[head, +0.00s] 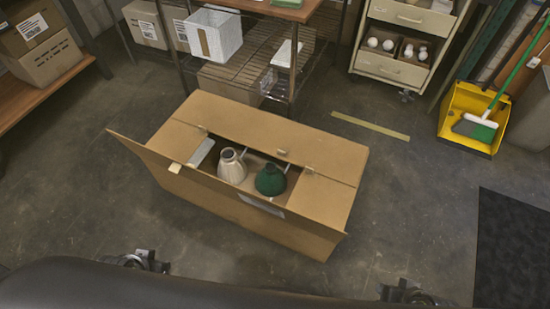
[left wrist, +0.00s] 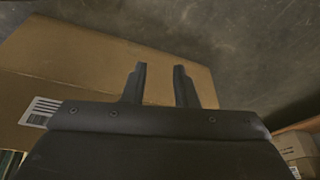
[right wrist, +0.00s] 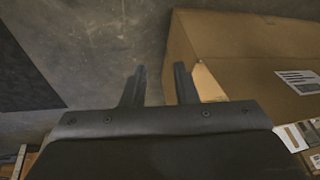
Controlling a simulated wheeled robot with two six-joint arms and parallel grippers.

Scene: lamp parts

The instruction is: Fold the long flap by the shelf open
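A large cardboard box (head: 290,230) stands on the floor in the head view. Its long flap by the shelf (head: 270,127) lies nearly flat over the far part of the opening. The near long flap (head: 225,190) is swung outward. Short flaps lie inward at the left end (head: 175,142) and right end (head: 325,203). My left gripper (left wrist: 160,78) and right gripper (right wrist: 158,78) are open and empty, with cardboard near each in the wrist views.
A wire shelf (head: 262,52) stands just behind the box, with a white bin (head: 214,34) on it. A drawer cabinet (head: 397,45) and a yellow dustpan (head: 467,120) are at the back right. A dark mat (head: 512,250) lies right. Floor left and right of the box is clear.

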